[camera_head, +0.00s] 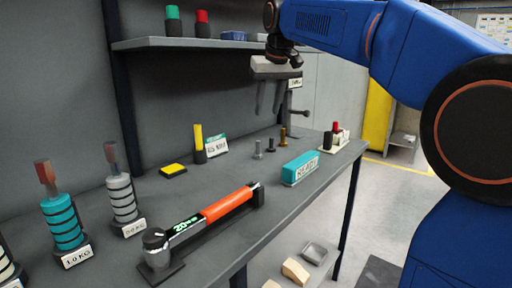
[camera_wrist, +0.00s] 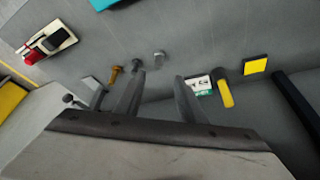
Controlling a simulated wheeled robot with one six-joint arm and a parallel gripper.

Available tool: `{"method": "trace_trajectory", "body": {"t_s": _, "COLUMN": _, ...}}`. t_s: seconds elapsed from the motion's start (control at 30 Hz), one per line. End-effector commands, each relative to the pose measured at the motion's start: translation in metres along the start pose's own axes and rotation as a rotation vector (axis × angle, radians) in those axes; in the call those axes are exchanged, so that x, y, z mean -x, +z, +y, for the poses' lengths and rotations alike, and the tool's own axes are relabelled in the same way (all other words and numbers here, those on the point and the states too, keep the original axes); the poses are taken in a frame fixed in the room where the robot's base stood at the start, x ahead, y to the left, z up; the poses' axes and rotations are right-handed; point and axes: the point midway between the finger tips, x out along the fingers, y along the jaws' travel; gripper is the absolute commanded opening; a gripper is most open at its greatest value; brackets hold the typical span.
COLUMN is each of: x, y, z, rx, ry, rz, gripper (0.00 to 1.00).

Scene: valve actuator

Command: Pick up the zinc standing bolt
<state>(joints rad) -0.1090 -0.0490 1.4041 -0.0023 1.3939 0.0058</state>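The zinc standing bolt (camera_head: 258,150) is light grey and stands upright on the workbench, leftmost of three bolts in the head view. In the wrist view the zinc bolt (camera_wrist: 159,58) shows beyond the gap between the fingers. A dark bolt (camera_head: 271,146) and a brass-coloured bolt (camera_head: 282,137) stand to its right. My gripper (camera_head: 268,110) is open and empty, pointing down above the bench over the bolts, apart from them. In the wrist view its two fingers (camera_wrist: 158,82) are spread, the left finger close to the dark bolt (camera_wrist: 138,64) in the picture.
A teal box (camera_head: 300,168) lies in front of the bolts. A yellow-topped tool (camera_head: 199,144) and a yellow pad (camera_head: 173,170) are to the left. An orange torque wrench (camera_head: 226,206) lies near the front edge. A shelf (camera_head: 150,43) runs above the back. A red-and-black item (camera_head: 334,138) stands right.

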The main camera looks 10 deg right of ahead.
Motion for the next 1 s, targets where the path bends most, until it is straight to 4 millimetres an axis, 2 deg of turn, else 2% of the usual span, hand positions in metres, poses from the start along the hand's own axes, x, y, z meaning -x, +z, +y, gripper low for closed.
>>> {"method": "trace_trajectory", "body": {"t_s": 0.13, "x": -0.001, "y": -0.009, "z": -0.002, "rx": 0.002, "ry": -0.001, "rz": 0.0, "gripper": 0.36}}
{"method": "trace_trajectory", "body": {"t_s": 0.23, "x": -0.011, "y": -0.01, "z": -0.002, "rx": 0.002, "ry": -0.001, "rz": -0.002, "gripper": 0.36}}
{"method": "trace_trajectory", "body": {"t_s": 0.73, "x": -0.098, "y": -0.009, "z": -0.001, "rx": 0.002, "ry": -0.001, "rz": -0.003, "gripper": 0.36}}
{"method": "trace_trajectory", "body": {"t_s": 0.9, "x": -0.116, "y": -0.01, "z": -0.001, "rx": 0.002, "ry": -0.001, "rz": -0.001, "gripper": 0.36}}
{"method": "trace_trajectory", "body": {"t_s": 1.0, "x": -0.121, "y": -0.01, "z": -0.001, "rx": 0.002, "ry": -0.001, "rz": -0.001, "gripper": 0.36}}
